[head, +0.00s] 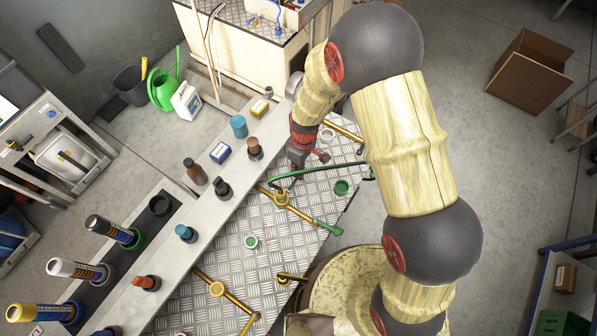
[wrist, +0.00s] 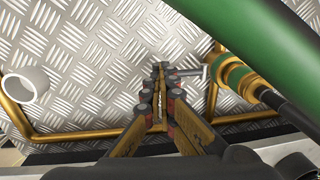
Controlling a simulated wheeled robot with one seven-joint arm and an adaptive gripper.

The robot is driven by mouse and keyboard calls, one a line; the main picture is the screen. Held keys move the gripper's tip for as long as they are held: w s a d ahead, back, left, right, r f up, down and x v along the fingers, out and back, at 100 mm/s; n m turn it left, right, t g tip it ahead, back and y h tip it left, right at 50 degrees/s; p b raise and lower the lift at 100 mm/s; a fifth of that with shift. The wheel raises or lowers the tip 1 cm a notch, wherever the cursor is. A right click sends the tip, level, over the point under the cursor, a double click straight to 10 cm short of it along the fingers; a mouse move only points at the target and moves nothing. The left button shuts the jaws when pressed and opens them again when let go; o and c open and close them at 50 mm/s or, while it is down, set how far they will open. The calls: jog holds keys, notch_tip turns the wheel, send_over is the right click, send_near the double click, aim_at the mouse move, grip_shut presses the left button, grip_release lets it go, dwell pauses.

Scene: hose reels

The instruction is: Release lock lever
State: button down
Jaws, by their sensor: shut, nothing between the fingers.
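My gripper (wrist: 162,68) is shut with nothing between its fingers, low over the silver tread plate. In the head view my gripper (head: 290,182) is beside a brass pipe fitting (head: 282,198) on the plate. In the wrist view a small grey metal lever (wrist: 194,72) sticks out just right of the fingertips, near a green and brass fitting (wrist: 236,78). It looks like the lock lever, but I cannot be sure. I cannot tell whether the fingers touch it. A thick green bar (wrist: 240,40) crosses the upper right of the wrist view, close to the camera.
A brass pipe (wrist: 90,135) runs around the fingers. A pale ring (wrist: 25,85) stands at left. A bench (head: 150,235) with bottles and cylinders lies to the left. Open floor lies right of my arm.

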jog(key=shift+s+f, duration=0.2)
jog(key=shift+f, duration=0.05)
jog(key=shift+r, duration=0.15)
jog(key=w+d+r+p, duration=0.1)
jog(key=w+r, duration=0.2)
jog(key=r, duration=1)
jog(key=shift+d+r, duration=0.25)
jog(key=shift+r, duration=0.15)
